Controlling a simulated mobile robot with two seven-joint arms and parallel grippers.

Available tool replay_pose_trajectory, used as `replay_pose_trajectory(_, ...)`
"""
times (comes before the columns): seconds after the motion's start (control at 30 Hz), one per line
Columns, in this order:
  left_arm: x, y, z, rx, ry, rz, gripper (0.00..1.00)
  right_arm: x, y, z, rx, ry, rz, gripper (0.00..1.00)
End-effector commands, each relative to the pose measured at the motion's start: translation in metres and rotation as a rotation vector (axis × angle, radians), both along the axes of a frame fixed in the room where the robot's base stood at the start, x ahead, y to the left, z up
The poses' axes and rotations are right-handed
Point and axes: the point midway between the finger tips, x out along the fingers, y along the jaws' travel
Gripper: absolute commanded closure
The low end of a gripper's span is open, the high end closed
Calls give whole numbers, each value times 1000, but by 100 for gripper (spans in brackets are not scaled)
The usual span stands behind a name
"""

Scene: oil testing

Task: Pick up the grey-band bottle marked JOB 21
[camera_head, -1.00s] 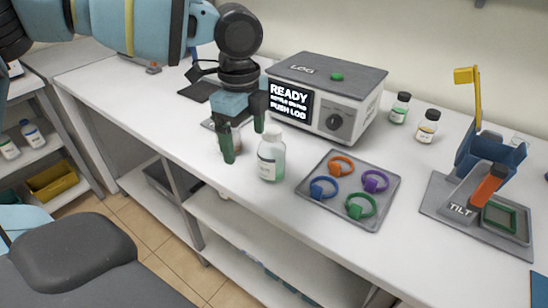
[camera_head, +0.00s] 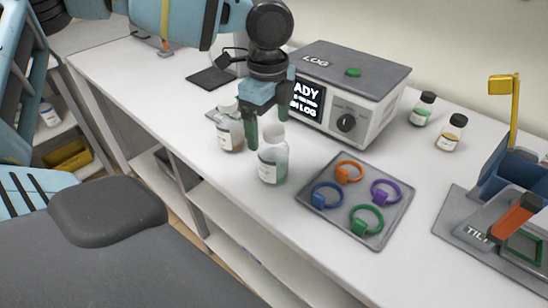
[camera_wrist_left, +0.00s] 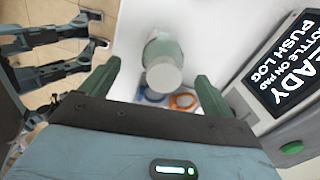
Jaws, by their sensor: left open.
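A white-capped bottle with pale green contents (camera_head: 273,158) stands upright near the front edge of the bench. A second white-capped bottle with brownish contents (camera_head: 230,130) stands to its left. Their label print and band colours are too small to read, so I cannot tell which is JOB 21. My left gripper (camera_head: 266,123) is open, fingers pointing down, just behind the green-content bottle. In the left wrist view a white-capped bottle (camera_wrist_left: 163,74) shows in the gap between the open fingers, apart from both.
The LOG machine (camera_head: 348,90) with a lit screen stands behind the gripper. A grey tray of coloured rings (camera_head: 385,232) lies to the right. Two dark-capped bottles (camera_head: 423,109) (camera_head: 450,133) and the TILT stand (camera_head: 456,229) are farther right. A dark pad (camera_head: 211,78) lies back left.

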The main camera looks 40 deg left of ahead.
Motion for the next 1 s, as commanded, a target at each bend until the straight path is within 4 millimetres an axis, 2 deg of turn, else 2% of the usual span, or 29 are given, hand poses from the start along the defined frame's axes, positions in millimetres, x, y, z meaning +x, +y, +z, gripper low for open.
replay_pose_trajectory(0.27,1,-1,-12,0,1,0,12,-2,0,1,0,3,-1,64)
replay_pose_trajectory(0.63,5,-6,-55,0,0,1,12,7,0,9,1,-18,-2,64)
replay_pose_trajectory(0.93,5,-6,-60,1,-1,1,12,11,0,9,1,-25,-2,64)
replay_pose_trajectory(1.0,5,-6,-60,1,-1,0,21,10,0,9,1,-24,-2,64)
